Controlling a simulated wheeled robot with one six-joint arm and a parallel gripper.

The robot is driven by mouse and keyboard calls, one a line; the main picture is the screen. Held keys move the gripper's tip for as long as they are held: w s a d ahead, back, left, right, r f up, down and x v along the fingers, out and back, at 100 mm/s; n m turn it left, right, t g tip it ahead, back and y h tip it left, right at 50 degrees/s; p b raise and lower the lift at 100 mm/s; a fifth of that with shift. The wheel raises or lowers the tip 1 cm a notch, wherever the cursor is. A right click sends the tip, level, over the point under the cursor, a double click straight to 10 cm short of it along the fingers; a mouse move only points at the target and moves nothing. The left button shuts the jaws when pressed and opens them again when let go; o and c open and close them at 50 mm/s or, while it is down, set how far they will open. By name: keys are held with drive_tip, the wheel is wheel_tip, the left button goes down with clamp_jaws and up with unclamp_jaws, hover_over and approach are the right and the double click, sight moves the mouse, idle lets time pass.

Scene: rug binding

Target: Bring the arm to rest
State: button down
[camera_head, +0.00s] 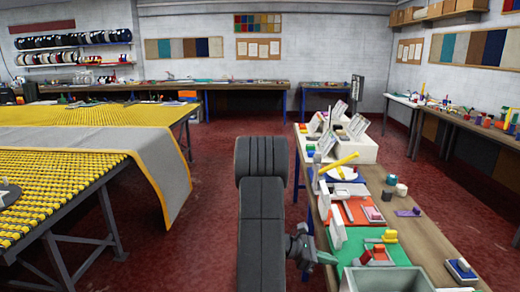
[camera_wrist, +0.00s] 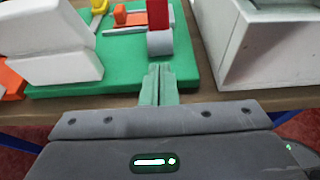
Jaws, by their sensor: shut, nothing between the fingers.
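My gripper (camera_head: 327,258) is at the near left edge of the long workbench (camera_head: 420,196), beside the green mat (camera_head: 402,252). In the wrist view its two green fingers (camera_wrist: 158,85) are together, with nothing between them. They point toward the green mat (camera_wrist: 75,89), close to its near edge; whether they touch it I cannot tell. My dark arm stands in the middle of the head view, left of the bench.
A grey open bin (camera_wrist: 272,60) is right of the fingers. A white block (camera_wrist: 50,55) is left, and a red-and-white piece (camera_wrist: 159,42) is just ahead. Red floor (camera_head: 225,140) between is clear.

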drive_tip(key=v, duration=1)
drive_tip(key=shift+b, duration=0.4)
